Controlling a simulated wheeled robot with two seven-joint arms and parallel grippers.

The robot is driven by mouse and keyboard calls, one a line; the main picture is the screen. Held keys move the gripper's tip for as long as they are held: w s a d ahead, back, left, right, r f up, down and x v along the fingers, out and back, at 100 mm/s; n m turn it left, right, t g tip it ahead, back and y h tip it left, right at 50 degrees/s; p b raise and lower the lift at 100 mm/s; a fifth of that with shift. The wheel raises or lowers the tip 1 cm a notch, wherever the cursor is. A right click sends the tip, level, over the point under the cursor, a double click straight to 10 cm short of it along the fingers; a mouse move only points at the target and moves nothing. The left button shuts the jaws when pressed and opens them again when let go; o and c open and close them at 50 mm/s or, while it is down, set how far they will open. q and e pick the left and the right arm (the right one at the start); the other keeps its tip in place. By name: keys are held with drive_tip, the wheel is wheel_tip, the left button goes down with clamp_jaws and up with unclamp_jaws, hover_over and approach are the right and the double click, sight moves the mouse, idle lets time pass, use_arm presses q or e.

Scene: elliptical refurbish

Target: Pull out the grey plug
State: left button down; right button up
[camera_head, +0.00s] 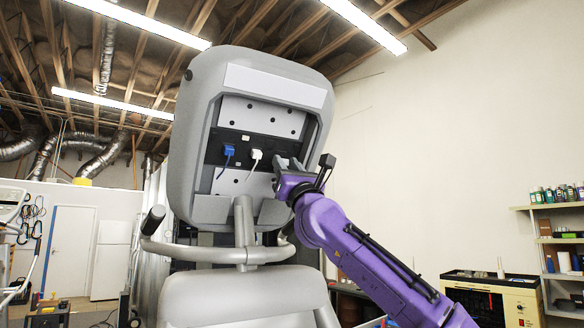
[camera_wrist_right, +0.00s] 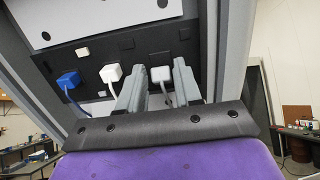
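The grey plug (camera_wrist_right: 160,74) is a pale block in a black socket strip, with its cable hanging below. In the right wrist view it shows between the two fingers of my right gripper (camera_wrist_right: 161,72). The fingers look open on either side of it, with no clear grip on it; I cannot tell whether they touch it. In the head view my right gripper (camera_head: 285,167) is at the right end of the strip and hides the grey plug. My left gripper is not in view.
A blue plug (camera_wrist_right: 68,80) and a white plug (camera_wrist_right: 111,73) sit in the same strip, left of the grey one. The console's grey rim (camera_head: 322,125) rises close to my right gripper. Handlebars (camera_head: 190,252) are below. Shelves (camera_head: 545,235) stand far right.

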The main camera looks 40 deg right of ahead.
drive_tip(key=shift+o, duration=0.7)
drive_tip(key=shift+s, duration=0.1)
drive_tip(key=b+v, duration=0.8)
drive_tip(key=v, duration=0.2)
drive_tip(key=shift+s+f, duration=0.15)
drive_tip(key=shift+s, duration=0.05)
